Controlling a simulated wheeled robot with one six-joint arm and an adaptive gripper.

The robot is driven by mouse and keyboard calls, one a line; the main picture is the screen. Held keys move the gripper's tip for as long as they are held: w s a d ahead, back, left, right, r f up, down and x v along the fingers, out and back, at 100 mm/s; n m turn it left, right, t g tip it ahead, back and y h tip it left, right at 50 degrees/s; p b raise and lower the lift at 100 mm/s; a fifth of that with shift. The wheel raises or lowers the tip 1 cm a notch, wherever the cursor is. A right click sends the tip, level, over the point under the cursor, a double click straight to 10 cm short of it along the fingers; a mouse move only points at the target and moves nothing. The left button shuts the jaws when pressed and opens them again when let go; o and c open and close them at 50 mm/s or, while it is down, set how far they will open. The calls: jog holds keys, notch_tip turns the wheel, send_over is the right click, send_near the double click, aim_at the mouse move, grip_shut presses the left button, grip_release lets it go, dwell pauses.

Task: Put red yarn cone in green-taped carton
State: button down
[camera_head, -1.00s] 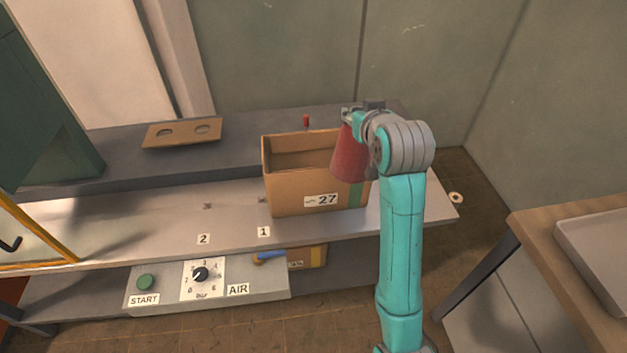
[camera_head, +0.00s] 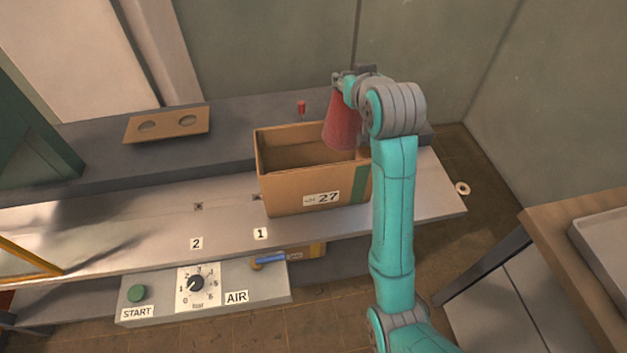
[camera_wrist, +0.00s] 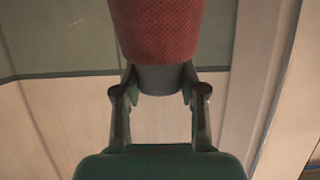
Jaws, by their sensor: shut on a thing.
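The red yarn cone (camera_head: 343,124) hangs from my gripper (camera_head: 350,84) at the right part of the carton. In the wrist view my gripper (camera_wrist: 160,97) is shut on the cone's grey narrow end, with the red yarn (camera_wrist: 158,30) beyond the fingertips. The open brown carton (camera_head: 290,190) stands on the bench, with a green tape strip near its right end and a label "27". The cone's lower end shows in front of the carton's back wall, about level with its opening; I cannot tell if it is inside the rim. My arm hides the carton's right edge.
The carton stands on a grey metal bench (camera_head: 140,225). A brown plate with two holes (camera_head: 167,124) lies on the dark ledge behind. A control panel (camera_head: 205,288) with a green button and dial is below. A wooden table (camera_head: 560,235) stands at right.

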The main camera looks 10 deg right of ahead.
jog(key=f, duration=1.6)
jog(key=shift+w+f, duration=0.4)
jog(key=shift+f, duration=0.6)
jog(key=c, duration=0.7)
grip_release()
jog(key=shift+o, duration=0.2)
send_near(342, 136)
jog(key=w+f, duration=0.1)
jog(key=w+d+f, duration=0.2)
jog(key=f, duration=0.1)
jog(key=shift+w, duration=0.1)
